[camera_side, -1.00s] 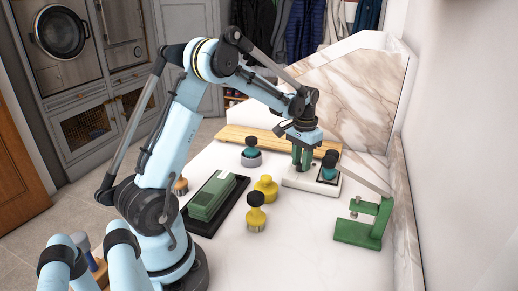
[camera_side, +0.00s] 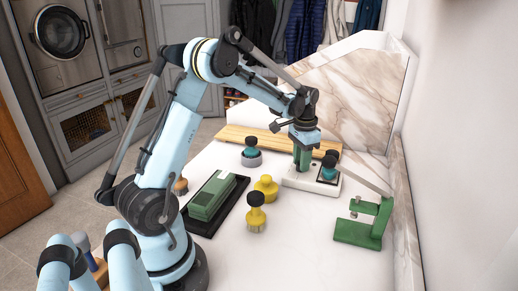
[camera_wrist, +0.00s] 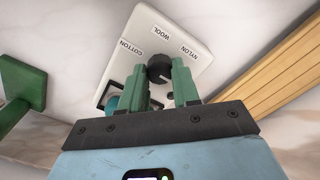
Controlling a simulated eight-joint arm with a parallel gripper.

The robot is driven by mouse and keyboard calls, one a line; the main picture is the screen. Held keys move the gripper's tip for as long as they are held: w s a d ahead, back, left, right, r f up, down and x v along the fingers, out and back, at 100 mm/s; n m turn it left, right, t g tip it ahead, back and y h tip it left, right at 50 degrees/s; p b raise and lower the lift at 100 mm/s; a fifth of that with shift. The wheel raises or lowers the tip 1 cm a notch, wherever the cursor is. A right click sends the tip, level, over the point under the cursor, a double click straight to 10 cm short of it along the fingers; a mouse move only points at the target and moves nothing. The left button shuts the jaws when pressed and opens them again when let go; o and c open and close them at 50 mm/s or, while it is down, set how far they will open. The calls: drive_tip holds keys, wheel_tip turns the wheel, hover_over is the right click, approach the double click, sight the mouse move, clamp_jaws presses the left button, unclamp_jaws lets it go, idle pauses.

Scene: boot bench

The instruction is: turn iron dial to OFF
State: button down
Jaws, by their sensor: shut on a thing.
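The iron dial is a dark round knob (camera_wrist: 159,66) on a white panel (camera_wrist: 190,22), seen in the wrist view. The panel carries the labels COTTON at left, WOOL at the top and NYLON at right; no OFF label is visible. My gripper (camera_wrist: 160,72) has its two green fingers closed on either side of the knob. In the side view my gripper (camera_side: 303,168) points down onto the white panel (camera_side: 296,182), and its fingers hide the knob. The dial's pointer setting cannot be read.
A teal, black-topped piece (camera_side: 328,168) sits at the panel's right end, close beside my fingers. A green stand (camera_side: 365,222) is to the right, and a wooden board (camera_side: 250,137) lies behind.

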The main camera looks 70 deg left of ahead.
drive_tip(key=c, duration=0.8)
unclamp_jaws()
wheel_tip(320, 180, up, 12)
drive_tip(key=shift+r, duration=0.1)
drive_tip(key=s+d+t, duration=0.2)
drive_tip(key=s+d, duration=0.2)
drive_tip(key=d, duration=0.2)
drive_tip(key=s+d+f+t, duration=0.1)
drive_tip(key=s+d+t, duration=0.1)
drive_tip(key=s+d, duration=0.2)
drive_tip(key=s+d+f+t, duration=0.1)
drive_tip(key=s+d+t, duration=0.2)
drive_tip(key=d, duration=0.6)
drive_tip(key=shift+s+d+f, duration=0.1)
drive_tip(key=shift+s+f, duration=0.05)
drive_tip(key=shift+s, duration=0.4)
drive_tip(key=shift+s+d+f, duration=0.1)
drive_tip(key=shift+s, duration=0.4)
